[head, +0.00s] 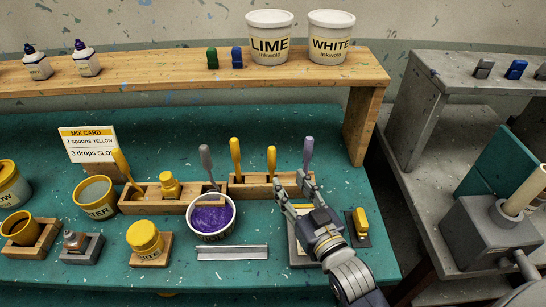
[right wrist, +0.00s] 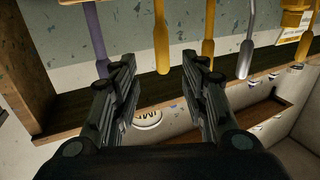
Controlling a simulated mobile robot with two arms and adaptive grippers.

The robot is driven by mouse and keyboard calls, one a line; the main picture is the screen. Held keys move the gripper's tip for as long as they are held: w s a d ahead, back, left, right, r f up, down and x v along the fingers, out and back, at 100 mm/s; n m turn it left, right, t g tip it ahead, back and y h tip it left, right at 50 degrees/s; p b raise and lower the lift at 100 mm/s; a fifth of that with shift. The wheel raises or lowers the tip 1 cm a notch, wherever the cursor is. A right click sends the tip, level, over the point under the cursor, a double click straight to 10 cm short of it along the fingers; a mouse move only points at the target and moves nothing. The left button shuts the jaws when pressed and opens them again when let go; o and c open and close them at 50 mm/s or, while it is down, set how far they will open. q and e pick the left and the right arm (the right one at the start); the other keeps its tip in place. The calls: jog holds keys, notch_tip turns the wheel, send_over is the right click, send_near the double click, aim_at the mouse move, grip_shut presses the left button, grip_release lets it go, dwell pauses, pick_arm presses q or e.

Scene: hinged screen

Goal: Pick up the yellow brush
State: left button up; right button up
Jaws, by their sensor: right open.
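Several long handles stand in a wooden rack (head: 250,188). Two upright yellow handles, a taller one (head: 236,156) and a shorter one (head: 271,160), stand between a grey handle (head: 206,162) and a purple handle (head: 308,152). Another yellow handle (head: 121,163) leans at the rack's left end. The working ends are hidden, so I cannot tell which is the yellow brush. My right gripper (head: 292,185) is open and empty, close to the shorter yellow handle and the purple one. In the right wrist view a yellow handle (right wrist: 161,40) lies between and beyond the spread fingers (right wrist: 159,62).
A purple ink tub (head: 211,217) stands left of my right gripper, with a metal strip (head: 232,252) in front. A yellow-topped block (head: 360,222) is at right. A wooden shelf (head: 150,82) runs behind, its end leg (head: 361,125) right of the rack.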

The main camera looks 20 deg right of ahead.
aim_at(273, 160)
jog(key=w, duration=0.1)
jog(key=w+p, duration=0.1)
jog(key=w, duration=0.3)
jog(key=shift+a+r, duration=0.2)
jog(key=shift+a, duration=0.2)
jog(key=shift+w+f, duration=0.1)
jog(key=shift+w, duration=0.25)
jog(key=w, duration=0.1)
jog(key=w+p, duration=0.1)
jog(key=w, duration=0.1)
jog(key=w+p, duration=0.1)
jog(key=shift+w+a, duration=0.25)
jog(key=shift+a, duration=0.1)
jog(key=shift+w, duration=0.25)
jog(key=shift+c, duration=0.2)
pick_arm(q)
jog(key=r, duration=0.1)
jog(key=s+r, duration=0.1)
jog(key=r, duration=0.1)
jog(key=shift+r, duration=0.1)
pick_arm(e)
grip_shut()
